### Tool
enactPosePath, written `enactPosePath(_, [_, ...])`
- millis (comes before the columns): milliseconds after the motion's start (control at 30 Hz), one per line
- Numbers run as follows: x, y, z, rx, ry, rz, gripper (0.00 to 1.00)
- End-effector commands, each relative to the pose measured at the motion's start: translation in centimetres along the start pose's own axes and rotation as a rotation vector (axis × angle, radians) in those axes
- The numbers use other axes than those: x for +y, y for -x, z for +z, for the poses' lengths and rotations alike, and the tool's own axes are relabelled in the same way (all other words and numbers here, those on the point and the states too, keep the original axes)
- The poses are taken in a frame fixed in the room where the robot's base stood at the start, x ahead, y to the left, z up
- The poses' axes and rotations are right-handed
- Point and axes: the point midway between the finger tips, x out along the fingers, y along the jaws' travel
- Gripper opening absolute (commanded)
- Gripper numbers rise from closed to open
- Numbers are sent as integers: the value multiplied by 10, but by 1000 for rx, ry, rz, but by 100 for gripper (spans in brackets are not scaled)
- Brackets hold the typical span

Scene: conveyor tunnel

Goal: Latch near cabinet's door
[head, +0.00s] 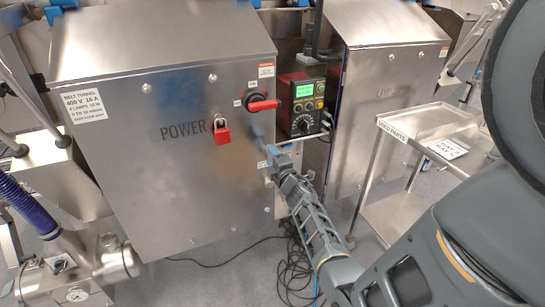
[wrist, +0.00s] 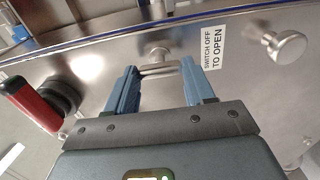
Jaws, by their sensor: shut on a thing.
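The near cabinet (head: 165,190) is a steel box with a front door marked POWER; the door looks flush with the body. My gripper (head: 268,155) is at the door's right edge, below the red rotary switch (head: 262,104). In the wrist view, the blue fingers of my gripper (wrist: 158,76) stand on either side of a small metal latch handle (wrist: 160,68) and hold it. The red switch (wrist: 35,98) shows at the left there, and a round metal knob (wrist: 288,47) at the right. The latch is hidden by my gripper in the head view.
A red padlock (head: 222,135) hangs on the door. A control box (head: 302,106) with a lit green display stands right of the cabinet, before a second cabinet (head: 385,90). A steel cart (head: 400,212) stands at the right. Black cables (head: 295,265) lie on the floor.

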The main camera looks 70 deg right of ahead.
Motion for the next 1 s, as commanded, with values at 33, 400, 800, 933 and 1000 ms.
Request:
enactPosePath(33, [0, 0, 1, -2, -5, -1, 23])
enactPosePath(400, [-1, 0, 1, -3, -10, -2, 23])
enactPosePath(800, [0, 0, 0, -1, -9, -1, 79])
enactPosePath(933, [0, 0, 0, -1, -8, -1, 79])
enactPosePath(1000, [0, 3, 0, 0, -8, -1, 79])
